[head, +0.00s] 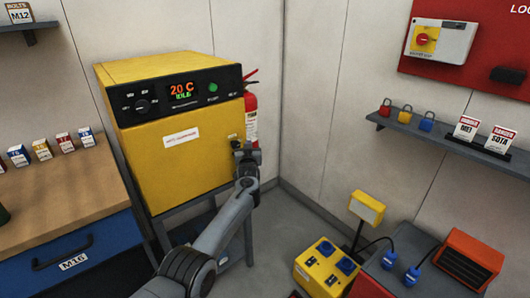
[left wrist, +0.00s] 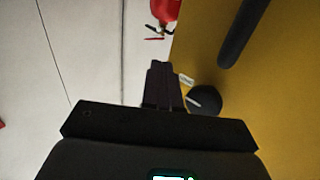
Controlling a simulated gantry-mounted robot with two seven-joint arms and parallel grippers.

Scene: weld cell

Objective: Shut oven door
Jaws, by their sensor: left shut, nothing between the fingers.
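The yellow oven (head: 150,75) stands on a grey stand, with a black control panel across its upper front. Its yellow door (head: 180,175) carries a white label and looks flush with the body in the head view; I cannot tell if a thin gap is left. My left gripper (head: 241,150) is shut and empty at the door's right edge. In the left wrist view the shut fingers (left wrist: 160,83) point along the yellow face, beside a black round knob (left wrist: 204,99). A black bar (left wrist: 243,32) lies farther along that face. Contact with the door is unclear. My right gripper is not in view.
A red fire extinguisher (head: 251,120) stands just right of the oven. A wooden-topped bench (head: 60,180) with a blue drawer is at the left. A yellow socket box (head: 325,268) and orange heater (head: 468,262) are at lower right. A grey shelf (head: 450,142) holds padlocks.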

